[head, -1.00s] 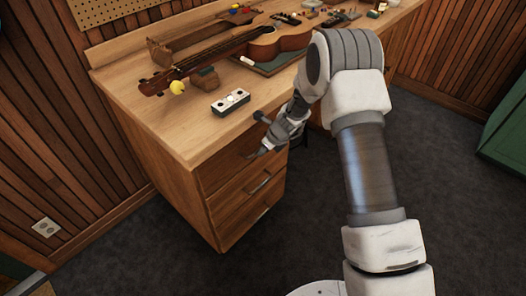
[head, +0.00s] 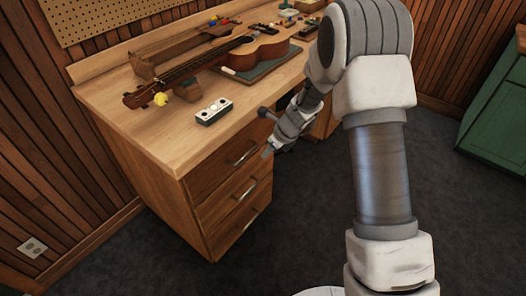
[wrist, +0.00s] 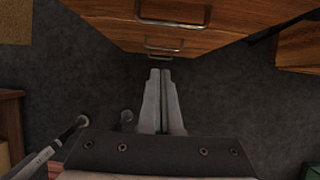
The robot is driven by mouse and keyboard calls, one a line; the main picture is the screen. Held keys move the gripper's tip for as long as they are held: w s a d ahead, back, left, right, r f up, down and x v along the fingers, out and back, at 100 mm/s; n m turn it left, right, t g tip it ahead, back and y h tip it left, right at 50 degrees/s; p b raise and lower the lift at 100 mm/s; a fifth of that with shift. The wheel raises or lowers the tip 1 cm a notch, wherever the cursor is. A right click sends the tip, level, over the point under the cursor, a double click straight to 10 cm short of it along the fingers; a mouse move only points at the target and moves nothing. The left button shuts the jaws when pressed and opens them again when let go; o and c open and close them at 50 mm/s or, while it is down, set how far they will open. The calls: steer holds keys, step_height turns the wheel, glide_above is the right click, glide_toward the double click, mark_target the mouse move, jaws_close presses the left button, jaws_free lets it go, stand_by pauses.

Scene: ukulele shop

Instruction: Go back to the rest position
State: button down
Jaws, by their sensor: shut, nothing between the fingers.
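My gripper (head: 268,152) is in front of the workbench drawers in the head view, below the level of the benchtop and apart from it. In the wrist view my gripper (wrist: 160,72) shows its two fingers side by side, shut and empty, over the dark floor. My arm reaches up from the bottom of the head view and bends down toward the bench.
The wooden workbench (head: 150,128) carries a ukulele (head: 262,48), a small white box with dark dots (head: 214,111) and a yellow ball (head: 161,99). Drawers with metal handles (wrist: 165,45) are close ahead. A green cabinet (head: 497,125) stands at right. Dark carpet between is clear.

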steer(key=s+d+r+n+p, duration=0.1)
steer(key=s+d+r+n, duration=0.2)
steer(key=r, duration=0.5)
steer(key=s+r+n, duration=0.3)
steer(key=r+n, duration=0.2)
steer(key=r, duration=0.2)
steer(key=s+d+r+n+p, duration=0.1)
steer(key=s+d+r+n, duration=0.2)
steer(key=r, duration=0.5)
steer(key=s+d+r+n+t+h, duration=0.1)
steer(key=s+d+r+n, duration=0.2)
steer(key=s, duration=0.4)
steer(key=s+d+r+n+h+p, duration=0.1)
steer(key=s+d+r+n, duration=0.2)
steer(key=s+n, duration=0.3)
steer(key=s+d+r+n+t+h+p, duration=0.1)
steer(key=s+d+r+n+h, duration=0.1)
steer(key=s, duration=0.6)
steer(key=shift+s+d+r+n+t, duration=0.3)
steer(key=shift+d+r+n, duration=0.15)
steer(key=shift+r+n, duration=0.9)
steer(key=shift+f, duration=0.2)
